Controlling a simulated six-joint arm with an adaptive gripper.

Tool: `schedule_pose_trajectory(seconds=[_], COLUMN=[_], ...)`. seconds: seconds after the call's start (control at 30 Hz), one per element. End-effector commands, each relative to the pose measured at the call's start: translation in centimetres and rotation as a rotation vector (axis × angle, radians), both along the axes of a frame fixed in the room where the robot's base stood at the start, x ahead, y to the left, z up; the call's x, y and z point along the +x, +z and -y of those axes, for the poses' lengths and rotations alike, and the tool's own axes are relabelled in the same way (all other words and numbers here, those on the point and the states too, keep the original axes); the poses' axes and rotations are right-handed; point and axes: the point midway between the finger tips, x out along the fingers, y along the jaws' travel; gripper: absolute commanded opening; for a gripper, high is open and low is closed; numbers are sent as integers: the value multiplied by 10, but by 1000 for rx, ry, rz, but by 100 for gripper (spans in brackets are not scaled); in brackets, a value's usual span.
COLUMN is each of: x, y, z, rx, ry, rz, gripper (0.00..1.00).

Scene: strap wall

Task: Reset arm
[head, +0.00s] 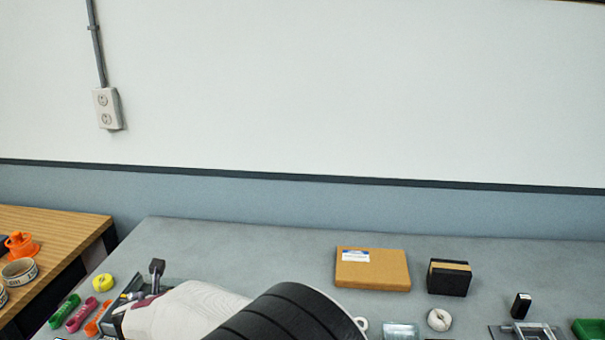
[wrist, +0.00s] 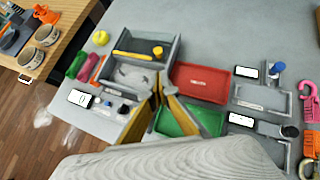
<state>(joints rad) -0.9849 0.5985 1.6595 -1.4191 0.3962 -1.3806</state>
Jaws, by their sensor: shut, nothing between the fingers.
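My gripper (wrist: 161,92) shows in the wrist view with its yellow-lined fingers shut and nothing between them. It is over the trays, between a grey divided bin (wrist: 172,58) on the left and a red tray (wrist: 200,82) on the right. A green tray (wrist: 188,121) lies partly hidden behind the fingers. The bin holds a yellow-and-black tool (wrist: 132,56) and small dark pieces. In the head view my arm fills the lower middle and hides part of the bench; the fingertips cannot be made out there.
A cardboard box (head: 372,270) and a black block (head: 448,279) stand toward the back of the grey bench. A white roll (head: 439,320) is nearer. Pink, green and orange straps lie at the left edge. A wooden table (head: 40,235) stands beyond it. The back of the bench is mostly clear.

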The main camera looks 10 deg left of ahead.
Motion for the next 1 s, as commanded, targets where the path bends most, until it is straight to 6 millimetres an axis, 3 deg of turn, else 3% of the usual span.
schedule_pose_trajectory(seconds=[0.27, 0.47, 0.67, 1.0], x=[2, -11, -26, -49], y=[-4, -32, -33, -7], z=[11, 48, 107, 225], rx=[103, 219, 379, 671], ry=[-149, -414, -754, -1332], rz=[-65, -197, -316, -438], gripper=[0, 0, 0, 0])
